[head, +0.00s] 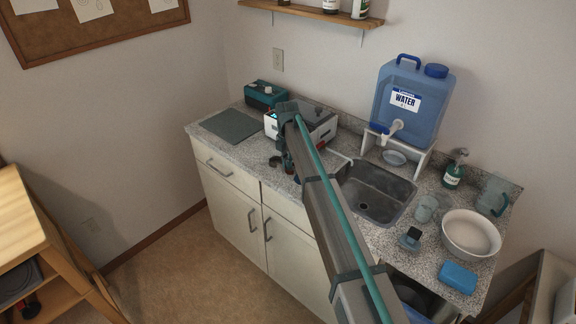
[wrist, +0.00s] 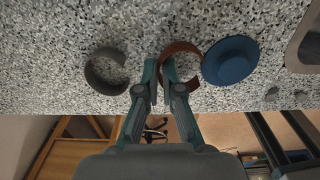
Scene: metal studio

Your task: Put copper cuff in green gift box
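The copper cuff (wrist: 181,47) is a reddish-brown open ring in the wrist view, over the speckled counter. My gripper (wrist: 159,66) has its two teal fingertips close together, with the left wall of the cuff between them. The right finger hides part of the ring. Whether the cuff touches the counter cannot be told. In the head view, my gripper (head: 290,172) is low over the counter, left of the sink, and mostly hidden by my arm. I cannot make out a green gift box for certain; a teal-green box (head: 265,95) stands at the back left of the counter.
A dark grey cuff (wrist: 101,74) lies left of my gripper, and a round blue object (wrist: 231,60) lies close on the right. The sink (head: 375,192) is further right. A dark mat (head: 230,125) lies at left.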

